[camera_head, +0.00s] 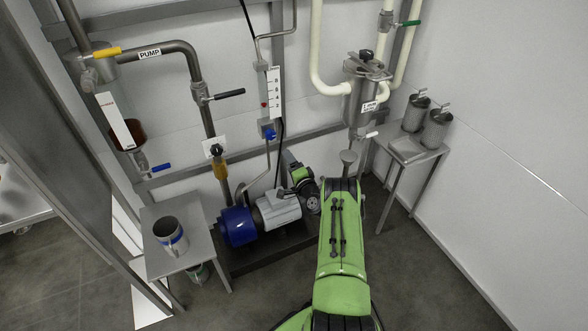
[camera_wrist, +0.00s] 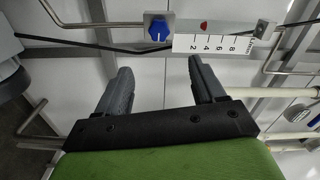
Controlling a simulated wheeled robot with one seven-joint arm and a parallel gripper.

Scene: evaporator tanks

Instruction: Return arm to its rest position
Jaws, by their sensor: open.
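My gripper (camera_wrist: 160,88) shows in the wrist view with its two dark fingers spread apart and nothing between them. Beyond the fingers is a white wall panel, with a blue knob (camera_wrist: 159,30) and a white scale (camera_wrist: 222,43) marked 2 to 8 above the fingertips. The gripper's fingertips are not clear there.
A blue and grey pump (camera_head: 238,226) sits on a dark base just left of my arm. A small table (camera_head: 192,262) with a metal jug (camera_head: 171,238) stands at left. A side table (camera_head: 417,154) with two mesh cylinders stands at right. A steel filter housing (camera_head: 362,95) hangs between pipes.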

